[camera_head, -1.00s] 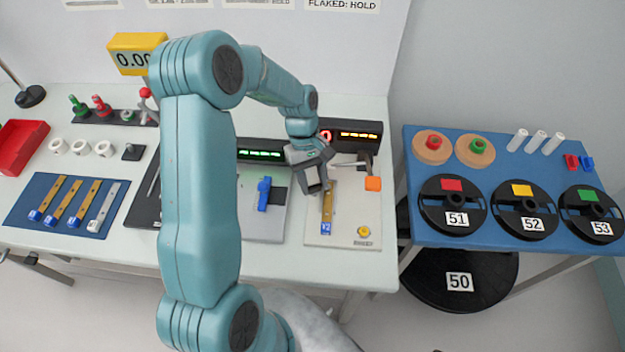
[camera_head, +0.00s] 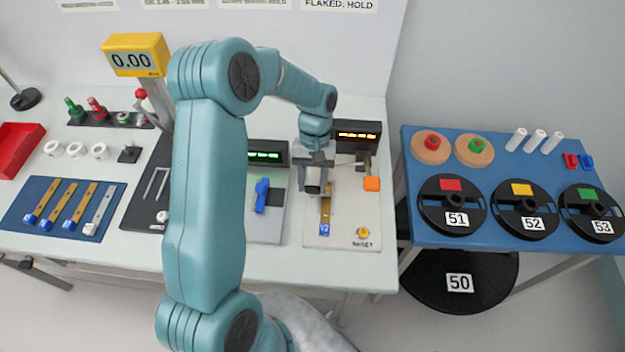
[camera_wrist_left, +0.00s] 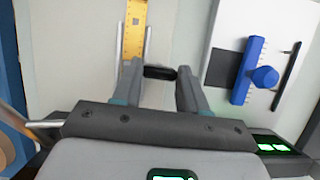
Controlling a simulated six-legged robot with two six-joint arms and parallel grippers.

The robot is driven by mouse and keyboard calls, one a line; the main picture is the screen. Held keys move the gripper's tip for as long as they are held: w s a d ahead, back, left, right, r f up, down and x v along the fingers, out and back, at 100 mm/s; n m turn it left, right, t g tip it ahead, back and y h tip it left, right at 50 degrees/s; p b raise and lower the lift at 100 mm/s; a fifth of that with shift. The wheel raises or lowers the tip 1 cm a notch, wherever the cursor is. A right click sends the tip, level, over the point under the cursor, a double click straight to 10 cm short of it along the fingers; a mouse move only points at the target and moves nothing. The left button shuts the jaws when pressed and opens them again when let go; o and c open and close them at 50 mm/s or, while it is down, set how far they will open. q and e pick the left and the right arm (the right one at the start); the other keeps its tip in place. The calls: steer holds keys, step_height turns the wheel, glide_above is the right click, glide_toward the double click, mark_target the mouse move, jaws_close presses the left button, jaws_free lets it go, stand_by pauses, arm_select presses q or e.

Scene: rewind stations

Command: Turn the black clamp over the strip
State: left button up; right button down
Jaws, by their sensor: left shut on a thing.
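The strip (camera_head: 325,216) is brass-coloured with a blue tag at its near end. It lies on the pale plate of the right-hand station and also shows in the left wrist view (camera_wrist_left: 135,32). My left gripper (camera_head: 314,190) is over the strip's far part, pointing down. In the left wrist view its two fingers (camera_wrist_left: 157,75) are shut on the black clamp (camera_wrist_left: 160,72), a short dark bar between the fingertips by the strip's end. In the head view the gripper largely hides the clamp. I cannot tell whether the clamp touches the strip. My right gripper is out of view.
A blue clamp (camera_head: 262,195) is on the station to the left. Displays (camera_head: 357,134) stand behind. A blue table (camera_head: 420,232) with numbered reels is at the right.

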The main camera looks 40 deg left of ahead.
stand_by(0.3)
arm_select(q)
steer(key=o, duration=1.1)
steer(key=shift+c, duration=0.2)
steer(key=shift+r, duration=0.1)
steer(key=shift+w+a+r, duration=0.1)
steer(key=shift+w+r, duration=0.05)
steer(key=shift+r, duration=0.1)
steer(key=v, duration=1.5)
steer(key=shift+r+b, duration=0.3)
steer(key=shift+w, duration=0.1)
